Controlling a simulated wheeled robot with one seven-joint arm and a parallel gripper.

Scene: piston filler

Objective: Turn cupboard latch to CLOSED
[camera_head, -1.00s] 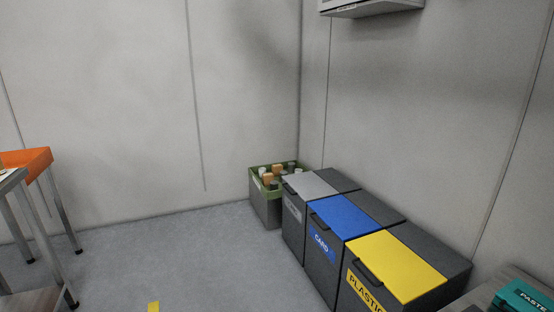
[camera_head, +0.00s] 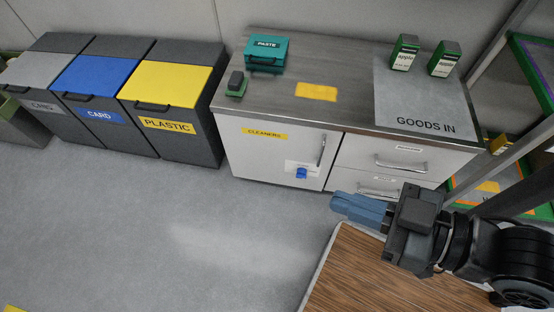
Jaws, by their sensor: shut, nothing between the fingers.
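The cupboard (camera_head: 260,157) is the left door of a grey counter unit, with a yellow CLEANERS label and a vertical handle at its right side. A small blue latch (camera_head: 301,173) sits on a white plate low on the door, near its right edge. The plate's writing is too small to read, so I cannot tell the latch's setting. My gripper (camera_head: 338,208), with blue fingers, is at the right of the view, pointing left. It is shut and empty, apart from the latch and lower right of it in the picture.
Drawers with handles (camera_head: 401,163) are right of the door. The counter top holds a teal PASTE box (camera_head: 266,52), a green block and two green cartons. Grey, blue and yellow-lidded bins (camera_head: 172,82) stand left. A wooden-topped surface (camera_head: 370,275) lies below my gripper. Floor before the cupboard is clear.

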